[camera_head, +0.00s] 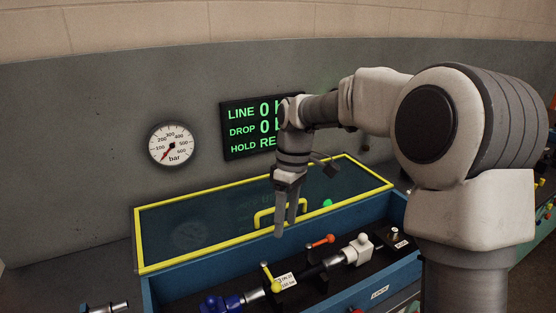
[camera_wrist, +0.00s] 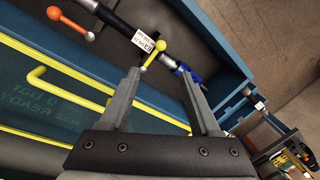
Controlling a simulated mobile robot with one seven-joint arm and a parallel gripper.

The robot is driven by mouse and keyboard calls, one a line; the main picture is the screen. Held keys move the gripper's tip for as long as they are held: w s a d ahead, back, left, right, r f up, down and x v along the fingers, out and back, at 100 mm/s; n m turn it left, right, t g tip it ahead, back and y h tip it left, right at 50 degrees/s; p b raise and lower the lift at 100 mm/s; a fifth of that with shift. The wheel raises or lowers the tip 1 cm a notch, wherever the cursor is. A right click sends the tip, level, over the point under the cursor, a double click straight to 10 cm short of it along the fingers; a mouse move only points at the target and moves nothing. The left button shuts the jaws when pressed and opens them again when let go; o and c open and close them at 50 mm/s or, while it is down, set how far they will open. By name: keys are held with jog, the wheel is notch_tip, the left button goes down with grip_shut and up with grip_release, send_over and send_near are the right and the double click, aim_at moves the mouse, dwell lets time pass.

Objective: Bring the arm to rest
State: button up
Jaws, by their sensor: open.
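My gripper (camera_head: 285,230) is open and empty. Its fingers point down in front of the yellow-framed clear lid (camera_head: 165,212), close to the lid's yellow handle (camera_head: 262,221) in the head view. I cannot tell whether they touch the handle. In the wrist view, my gripper (camera_wrist: 160,74) has its two fingers spread apart with nothing held between them. Beyond the fingertips are a yellow lever (camera_wrist: 153,54) and a white tag (camera_wrist: 145,41). My arm is bent, reaching from the right over the box.
The blue box (camera_head: 190,278) holds a hose line with a yellow lever (camera_head: 269,276), an orange lever (camera_head: 321,241), a blue fitting (camera_head: 222,303) and a white block (camera_head: 358,249). A dial gauge (camera_head: 171,145) and a green-lettered display (camera_head: 240,130) are on the grey wall behind.

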jog(key=s+d+r+m+t, duration=0.2)
jog(key=s+d+m, duration=0.1)
jog(key=s, duration=0.4)
jog(key=s+d+r+m+t, duration=0.2)
jog(key=s+d+m+t, duration=0.1)
jog(key=s, duration=0.5)
jog(key=s+d+r+m+t+h, duration=0.1)
jog(key=s+d+r+m+t, duration=0.1)
jog(key=s+d+m, duration=0.3)
jog(key=shift+s+r+m+t, duration=0.25)
jog(key=shift+s+m, duration=0.25)
jog(key=shift+s, duration=0.75)
